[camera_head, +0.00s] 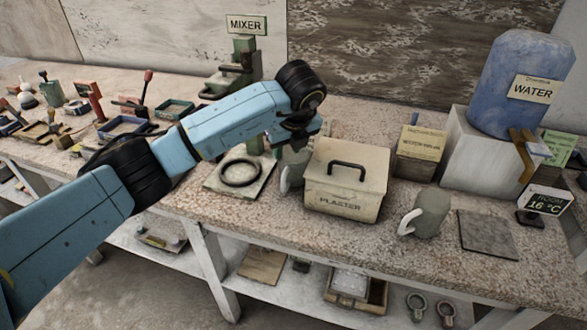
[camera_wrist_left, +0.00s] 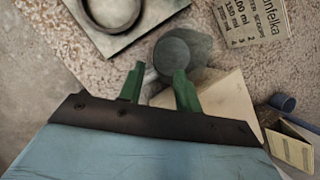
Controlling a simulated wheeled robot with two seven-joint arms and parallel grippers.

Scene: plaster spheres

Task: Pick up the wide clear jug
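Two greyish, dull-looking jugs with pale handles stand on the bench in the head view. One jug (camera_head: 293,166) is just left of the plaster box, partly hidden by that box and my left gripper. The other jug (camera_head: 430,212) stands right of the box near the front edge. I cannot tell for sure which is the wide clear one. My left gripper (camera_head: 300,128) is above the first jug. In the left wrist view its green fingers (camera_wrist_left: 159,72) are spread apart, with a round grey jug (camera_wrist_left: 185,50) just beyond the tips. My right gripper is not in view.
The lidded plaster box (camera_head: 345,180) stands close beside the first jug. A mixer plate with a dark ring (camera_head: 239,172) lies to its left. A blue water container (camera_head: 520,85), a grey slab (camera_head: 487,234) and a temperature display (camera_head: 545,200) are at right. Tools crowd the left.

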